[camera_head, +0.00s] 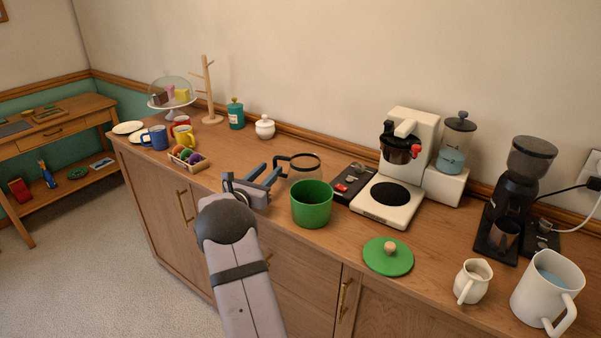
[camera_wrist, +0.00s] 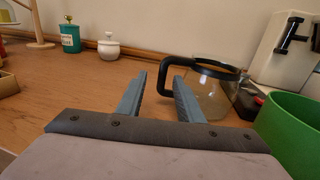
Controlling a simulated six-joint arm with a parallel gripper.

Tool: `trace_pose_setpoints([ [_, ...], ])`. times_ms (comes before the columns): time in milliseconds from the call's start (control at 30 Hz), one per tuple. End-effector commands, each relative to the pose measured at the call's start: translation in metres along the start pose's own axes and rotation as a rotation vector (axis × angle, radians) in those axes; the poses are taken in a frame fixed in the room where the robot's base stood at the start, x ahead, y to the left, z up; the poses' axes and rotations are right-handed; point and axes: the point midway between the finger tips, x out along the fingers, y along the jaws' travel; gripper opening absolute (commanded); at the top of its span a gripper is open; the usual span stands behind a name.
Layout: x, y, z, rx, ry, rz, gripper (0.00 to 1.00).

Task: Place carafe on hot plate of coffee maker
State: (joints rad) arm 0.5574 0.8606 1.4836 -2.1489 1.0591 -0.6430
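The glass carafe (camera_head: 303,171) with a dark rim and black handle stands on the counter, left of the coffee maker (camera_head: 410,132). The coffee maker is white, and its round black hot plate (camera_head: 391,195) is bare. My gripper (camera_head: 269,173) is open and empty, low over the counter to the left of the carafe. In the wrist view the carafe (camera_wrist: 212,98) stands ahead and to the right. Its handle (camera_wrist: 167,72) shows between the two fingertips (camera_wrist: 160,78), nearer the right one. I cannot tell whether the fingers reach around it.
A green pot (camera_head: 312,204) stands just in front of the carafe, close to my gripper's right. A dark scale-like box (camera_head: 348,184) lies between carafe and coffee maker. A green lid (camera_head: 388,257) lies in front. A grinder (camera_head: 514,200), pitcher (camera_head: 473,282) and mug (camera_head: 545,291) stand right.

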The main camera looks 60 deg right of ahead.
Motion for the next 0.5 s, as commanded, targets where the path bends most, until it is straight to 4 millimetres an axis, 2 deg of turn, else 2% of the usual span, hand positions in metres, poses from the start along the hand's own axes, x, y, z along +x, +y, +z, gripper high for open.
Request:
trace_pose_setpoints([
  [200, 0.028, -0.004, 0.001, 0.001, -0.001, -0.002, 0.33],
  [500, 0.039, -0.004, 0.000, 0.000, -0.001, -0.001, 0.33],
])
